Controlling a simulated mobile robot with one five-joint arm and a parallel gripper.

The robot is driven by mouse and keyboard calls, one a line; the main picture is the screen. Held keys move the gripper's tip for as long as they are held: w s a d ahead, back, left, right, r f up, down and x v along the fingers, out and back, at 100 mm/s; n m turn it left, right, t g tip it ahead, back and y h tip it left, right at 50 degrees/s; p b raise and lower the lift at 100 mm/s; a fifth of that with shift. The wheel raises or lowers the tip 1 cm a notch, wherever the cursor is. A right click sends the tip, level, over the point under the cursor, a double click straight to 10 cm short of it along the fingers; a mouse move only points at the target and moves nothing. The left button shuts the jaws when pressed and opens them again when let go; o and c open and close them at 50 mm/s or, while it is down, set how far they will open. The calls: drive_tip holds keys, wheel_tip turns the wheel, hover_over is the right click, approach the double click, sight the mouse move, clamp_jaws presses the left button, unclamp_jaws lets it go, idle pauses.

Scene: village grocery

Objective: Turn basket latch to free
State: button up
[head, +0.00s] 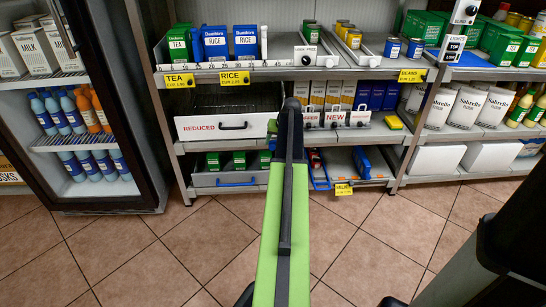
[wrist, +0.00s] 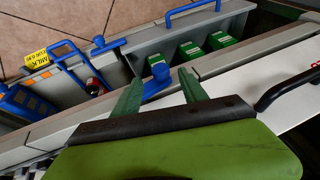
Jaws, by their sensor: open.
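My gripper (wrist: 160,85) is open, with its two green fingers apart in the wrist view. A blue lever (wrist: 156,82), which looks like the basket latch, shows between and just beyond the fingertips at the shelf edge. I cannot tell whether the fingers touch it or which setting it points to. The grey basket (wrist: 238,22) with a blue handle (wrist: 190,8) holds green boxes (wrist: 190,50). In the head view the basket's front (head: 215,181) shows on the lowest shelf, left of my arm. My arm hides the latch and most of the gripper there.
A white "REDUCED" drawer (head: 205,127) with a black handle sits just above the basket. Blue trays (head: 370,165) and a yellow tag (head: 343,189) are to the right. The tiled floor (head: 150,255) in front is clear.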

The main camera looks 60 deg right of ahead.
sight(273, 145)
drive_tip(key=b+x, duration=0.2)
drive_tip(key=x, duration=0.2)
drive_tip(key=shift+f, duration=0.1)
drive_tip(key=shift+c, duration=0.3)
clamp_jaws()
